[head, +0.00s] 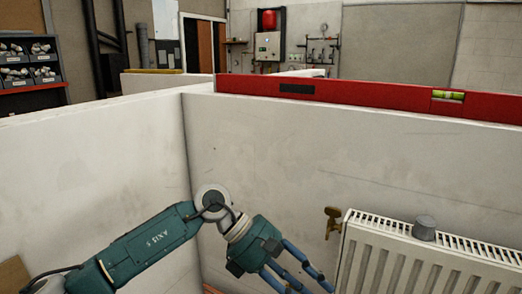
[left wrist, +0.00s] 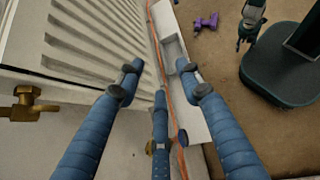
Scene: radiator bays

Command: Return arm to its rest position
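My left arm comes in from the left in the head view, bent at its wrist. My left gripper (head: 290,276) points down and right, in front of the wall and left of the white radiator (head: 425,265); its fingertips are cut off by the lower edge. In the left wrist view its three blue fingers (left wrist: 160,85) are spread, with nothing between them. The radiator (left wrist: 80,35) lies to their upper left. What seems to be my right gripper (left wrist: 252,18) shows small at the upper right of the wrist view; its finger state is unclear.
A brass valve (head: 333,221) sticks out left of the radiator, and a grey knob (head: 425,228) sits on its top. A red spirit level (head: 370,97) lies on the wall's top edge. A white trough (left wrist: 185,90), an orange cable (left wrist: 157,45) and a purple object (left wrist: 206,22) lie below.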

